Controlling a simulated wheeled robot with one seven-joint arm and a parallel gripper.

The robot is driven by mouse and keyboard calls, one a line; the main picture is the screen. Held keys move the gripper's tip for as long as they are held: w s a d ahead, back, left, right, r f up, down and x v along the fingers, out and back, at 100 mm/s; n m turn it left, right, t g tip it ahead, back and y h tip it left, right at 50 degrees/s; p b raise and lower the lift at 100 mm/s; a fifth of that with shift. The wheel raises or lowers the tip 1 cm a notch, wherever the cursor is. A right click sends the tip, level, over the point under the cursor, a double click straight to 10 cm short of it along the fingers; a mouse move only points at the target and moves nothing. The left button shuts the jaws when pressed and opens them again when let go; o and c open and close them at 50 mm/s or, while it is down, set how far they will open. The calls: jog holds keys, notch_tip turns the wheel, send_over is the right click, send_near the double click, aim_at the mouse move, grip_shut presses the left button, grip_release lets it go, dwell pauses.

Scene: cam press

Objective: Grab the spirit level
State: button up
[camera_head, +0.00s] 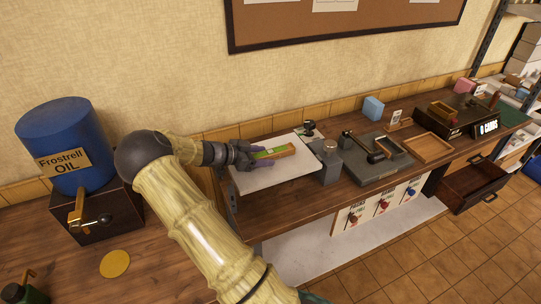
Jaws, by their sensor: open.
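The spirit level looks to be the green and orange-brown bar (273,151) lying on a white board (290,175) on the workbench. My gripper (258,157) is at the left end of the bar. Its purple-grey fingers are open, one on the far side and one on the near side of that end. I cannot tell whether they touch the bar. The bar's left end is partly hidden by the fingers.
A grey metal block (328,165) stands right of the board, beside a dark press plate (375,165) with a lever. A blue oil barrel (66,145) stands at the left. An open drawer (470,187) juts out at the right.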

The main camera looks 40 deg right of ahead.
aim_at(262, 155)
jog(key=c, duration=1.2)
jog(key=shift+o, duration=0.2)
jog(key=shift+r, duration=0.1)
notch_tip(262, 155, up, 10)
jog(key=shift+f+b, duration=0.1)
jog(key=shift+b, duration=1)
